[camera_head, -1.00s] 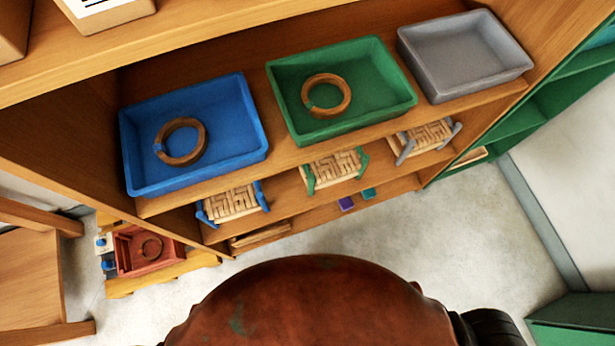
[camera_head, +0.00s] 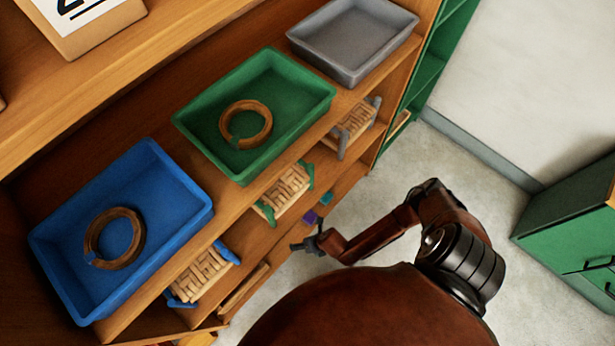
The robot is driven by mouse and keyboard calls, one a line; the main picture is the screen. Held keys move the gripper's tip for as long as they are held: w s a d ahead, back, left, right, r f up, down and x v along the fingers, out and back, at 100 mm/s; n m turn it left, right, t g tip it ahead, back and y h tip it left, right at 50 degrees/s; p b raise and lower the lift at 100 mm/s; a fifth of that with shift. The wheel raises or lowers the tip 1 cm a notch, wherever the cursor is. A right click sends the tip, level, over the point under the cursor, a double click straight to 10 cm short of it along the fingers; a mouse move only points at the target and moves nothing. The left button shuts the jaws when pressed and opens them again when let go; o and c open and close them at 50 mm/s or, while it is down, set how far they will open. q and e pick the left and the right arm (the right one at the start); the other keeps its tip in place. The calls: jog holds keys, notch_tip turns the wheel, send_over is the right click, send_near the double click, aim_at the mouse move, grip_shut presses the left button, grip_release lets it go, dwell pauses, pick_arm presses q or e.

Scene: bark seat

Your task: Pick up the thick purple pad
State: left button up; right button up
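A small purple pad (camera_head: 310,217) lies on the lowest shelf, beside a teal pad (camera_head: 325,199). It is small in view, so its thickness is hard to judge. My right gripper (camera_head: 305,244) is at the end of the arm reaching in from the right, in front of the shelf and just below the purple pad in the picture. It is dark and tiny, and I cannot tell whether its fingers are open. My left gripper is not in view.
Blue (camera_head: 62,245), green (camera_head: 190,120) and grey (camera_head: 350,70) trays stand on the shelf above; blue and green each hold a brown ring. Woven seats (camera_head: 200,275) sit on the middle shelf. A green cabinet (camera_head: 570,225) stands at right. The floor (camera_head: 400,165) between is clear.

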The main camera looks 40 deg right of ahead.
aim_at(312, 217)
jog(key=w+d+n, duration=0.1)
jog(key=d+n, duration=0.1)
jog(key=d, duration=0.2)
jog(key=w+d+n, duration=0.2)
jog(key=d, duration=0.2)
jog(key=w+d+f+n+h+b, duration=0.1)
jog(key=d+n, duration=0.2)
jog(key=d, duration=0.1)
jog(key=shift+w+d+f, duration=0.1)
jog(key=shift+w, duration=0.15)
jog(key=shift+b+x, duration=0.65)
jog(key=shift+x, duration=0.3)
jog(key=b+x, duration=0.4)
jog(key=x, duration=0.1)
jog(key=shift+w, duration=0.25)
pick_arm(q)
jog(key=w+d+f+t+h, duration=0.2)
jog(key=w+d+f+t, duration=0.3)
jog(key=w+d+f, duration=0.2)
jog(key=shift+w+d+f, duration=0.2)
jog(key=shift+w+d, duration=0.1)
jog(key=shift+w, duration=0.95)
pick_arm(e)
jog(key=shift+w, duration=0.1)
jog(key=shift+c, duration=0.5)
jog(key=c, duration=0.9)
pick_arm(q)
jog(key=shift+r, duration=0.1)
